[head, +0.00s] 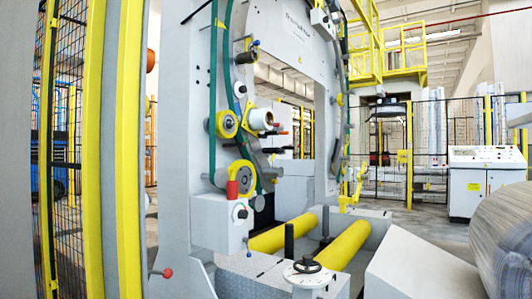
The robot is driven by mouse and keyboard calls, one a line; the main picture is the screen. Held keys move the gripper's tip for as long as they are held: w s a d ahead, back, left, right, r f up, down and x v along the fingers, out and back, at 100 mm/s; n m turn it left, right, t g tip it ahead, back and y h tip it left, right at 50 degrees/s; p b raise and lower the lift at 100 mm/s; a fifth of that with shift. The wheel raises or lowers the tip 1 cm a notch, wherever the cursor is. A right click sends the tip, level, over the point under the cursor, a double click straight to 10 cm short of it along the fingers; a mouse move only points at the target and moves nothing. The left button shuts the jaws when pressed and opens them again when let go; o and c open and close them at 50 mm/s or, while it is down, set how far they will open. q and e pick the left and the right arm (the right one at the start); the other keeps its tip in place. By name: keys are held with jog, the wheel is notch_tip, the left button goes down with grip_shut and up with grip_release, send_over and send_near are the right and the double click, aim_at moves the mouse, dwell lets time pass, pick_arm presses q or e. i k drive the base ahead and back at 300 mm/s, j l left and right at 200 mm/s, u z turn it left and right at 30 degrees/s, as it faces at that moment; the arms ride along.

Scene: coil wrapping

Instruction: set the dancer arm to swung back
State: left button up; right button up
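The wrapping machine has a tall grey ring frame (180,110) with green belts (213,95) running down it. On its near side are a yellow-rimmed roller (227,124), a white roll on a yellow hub (260,119) and a larger yellow-rimmed grey roller (242,173). A red cylindrical part (232,190) stands above a grey box (222,222) with a dark knob. Short levers with dark or orange ends stick out near the white roll. I cannot tell for certain which part is the dancer arm, or its position. Neither of my grippers is in view.
Two yellow rollers (343,245) lie in the machine's base, behind a handwheel (308,268). A red-knobbed lever (165,273) is low at left. Yellow posts and mesh fencing (66,130) close off the left. A control console (487,180) and a wrapped coil (505,240) are at right.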

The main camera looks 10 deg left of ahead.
aim_at(265, 151)
jog(key=i+u, duration=0.1)
jog(key=u, duration=0.3)
jog(key=l+u, duration=0.15)
jog(key=u, duration=0.25)
jog(key=i+l+u, duration=0.1)
jog(key=u, duration=0.3)
jog(key=i+l+u, duration=0.25)
jog(key=l, duration=0.25)
jog(key=i+l+u, duration=0.1)
jog(key=l+u, duration=0.15)
jog(key=l, duration=0.25)
jog(key=i+l+u, duration=0.1)
jog(key=l+u, duration=0.15)
jog(key=l, duration=0.3)
jog(key=l+u, duration=0.25)
jog(key=l, duration=0.3)
